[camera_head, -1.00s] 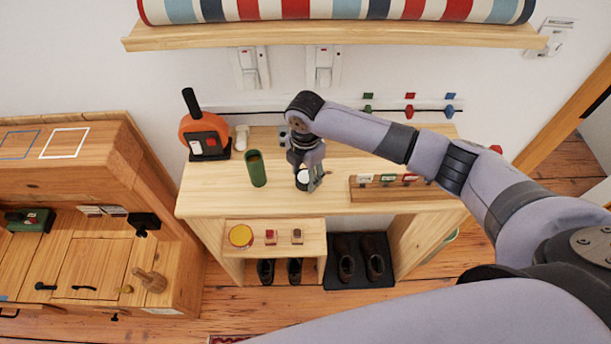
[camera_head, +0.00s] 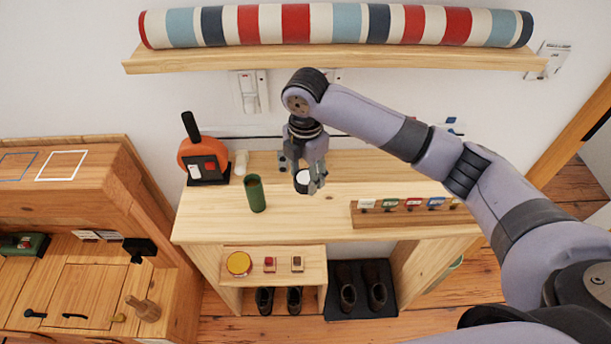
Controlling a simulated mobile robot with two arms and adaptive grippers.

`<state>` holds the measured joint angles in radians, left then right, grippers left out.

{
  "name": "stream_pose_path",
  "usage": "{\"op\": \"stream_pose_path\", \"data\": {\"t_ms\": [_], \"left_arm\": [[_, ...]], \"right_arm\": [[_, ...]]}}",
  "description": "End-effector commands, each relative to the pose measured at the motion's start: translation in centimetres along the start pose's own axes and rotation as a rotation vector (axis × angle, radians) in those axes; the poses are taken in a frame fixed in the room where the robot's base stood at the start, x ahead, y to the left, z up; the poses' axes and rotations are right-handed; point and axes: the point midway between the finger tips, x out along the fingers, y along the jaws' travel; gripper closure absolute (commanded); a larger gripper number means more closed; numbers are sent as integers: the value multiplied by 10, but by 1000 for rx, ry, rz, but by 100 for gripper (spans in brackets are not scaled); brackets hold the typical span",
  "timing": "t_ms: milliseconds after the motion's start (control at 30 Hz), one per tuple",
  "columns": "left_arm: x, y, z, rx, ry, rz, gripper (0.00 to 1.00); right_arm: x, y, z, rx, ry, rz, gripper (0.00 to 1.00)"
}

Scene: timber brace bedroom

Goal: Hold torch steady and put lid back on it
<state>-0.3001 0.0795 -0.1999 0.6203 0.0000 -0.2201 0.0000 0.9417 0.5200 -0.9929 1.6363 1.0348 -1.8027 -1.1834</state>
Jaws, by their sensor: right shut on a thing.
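A green open-topped cylinder (camera_head: 256,194), which looks like the torch body, stands upright on the wooden bench top. My right gripper (camera_head: 303,180) is to its right and a little farther back, apart from it. It is shut on a small dark cylinder with a white top (camera_head: 302,178), which looks like the lid. The fingers partly hide this piece, and I cannot tell its exact height above the bench. My left gripper is not in view, and nothing holds the green cylinder.
An orange round item on a black stand (camera_head: 198,158) and a white cylinder (camera_head: 241,162) stand at the back left. A wooden rack with coloured tags (camera_head: 400,214) lies to the right. A striped roll (camera_head: 330,24) rests on the shelf above. The bench front middle is clear.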

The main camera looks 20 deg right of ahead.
Motion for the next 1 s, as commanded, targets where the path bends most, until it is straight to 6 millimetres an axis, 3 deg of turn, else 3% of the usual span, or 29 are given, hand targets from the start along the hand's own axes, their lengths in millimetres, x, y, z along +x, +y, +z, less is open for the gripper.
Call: {"op": "stream_pose_path", "data": {"t_ms": [233,367,1000], "left_arm": [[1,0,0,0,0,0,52],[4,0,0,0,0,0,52],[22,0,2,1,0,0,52]], "right_arm": [[-1,-3,0,52,0,3,74],[-7,-12,-1,222,3,11,74],[-40,-105,-22,1609,18,8,74]]}}
